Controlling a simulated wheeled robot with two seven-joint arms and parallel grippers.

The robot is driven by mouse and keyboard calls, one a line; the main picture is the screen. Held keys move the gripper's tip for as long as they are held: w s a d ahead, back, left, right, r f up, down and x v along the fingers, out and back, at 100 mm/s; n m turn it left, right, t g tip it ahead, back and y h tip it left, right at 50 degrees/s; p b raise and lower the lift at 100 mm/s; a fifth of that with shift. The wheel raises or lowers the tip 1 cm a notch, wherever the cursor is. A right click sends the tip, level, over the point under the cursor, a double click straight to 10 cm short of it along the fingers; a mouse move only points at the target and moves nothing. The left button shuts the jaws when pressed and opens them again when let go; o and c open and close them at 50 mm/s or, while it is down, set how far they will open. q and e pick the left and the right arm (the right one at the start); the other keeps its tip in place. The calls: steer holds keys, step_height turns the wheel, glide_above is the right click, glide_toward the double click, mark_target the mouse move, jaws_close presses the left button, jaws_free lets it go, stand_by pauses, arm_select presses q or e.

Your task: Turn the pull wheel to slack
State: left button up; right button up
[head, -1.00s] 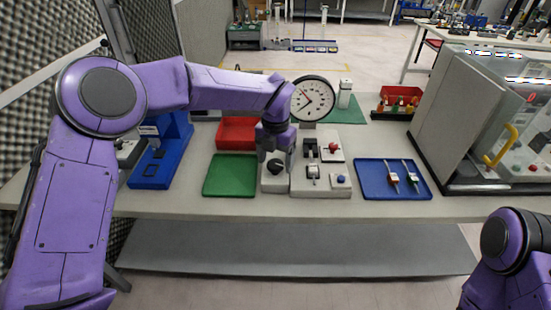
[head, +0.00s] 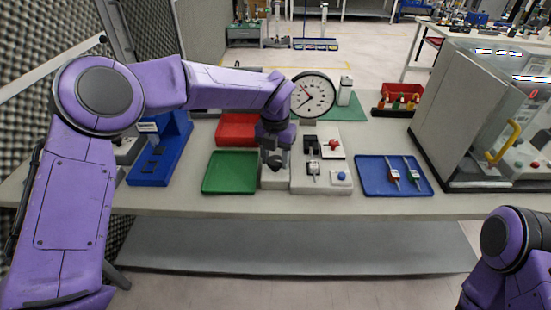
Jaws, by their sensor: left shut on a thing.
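The pull wheel is a small black knob (head: 276,161) on top of a light grey block (head: 274,182) near the middle of the table. My left gripper (head: 275,155) reaches down on it from above and is shut on it. The fingers hide part of the wheel. A round white dial gauge (head: 315,97) with a dark rim stands just behind. My right gripper is out of view; only part of my right arm shows at the bottom right.
A green tray (head: 230,172) lies left, a blue tray (head: 373,188) with two tools right. A grey cabinet (head: 450,110) stands far right.

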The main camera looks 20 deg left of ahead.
mark_target(276, 160)
arm_select(q)
steer(key=n+b, duration=0.3)
steer(key=n, duration=0.2)
steer(key=shift+f+b, duration=0.15)
steer(key=shift+b, duration=0.25)
steer(key=n+b, duration=0.4)
steer(key=n, duration=0.1)
steer(key=shift+n, duration=0.4)
steer(key=n+b, duration=0.6)
steer(key=shift+r+n+b, duration=0.15)
steer(key=shift+n+b, duration=0.95)
steer(key=shift+n, duration=0.15)
steer(key=shift+r+n+b, duration=0.1)
steer(key=shift+n+b, duration=0.95)
steer(key=shift+n, duration=0.2)
steer(key=o, duration=1)
steer(key=shift+o, duration=0.2)
step_height(276, 160, up, 10)
steer(key=p, duration=0.4)
steer(key=shift+r, duration=0.25)
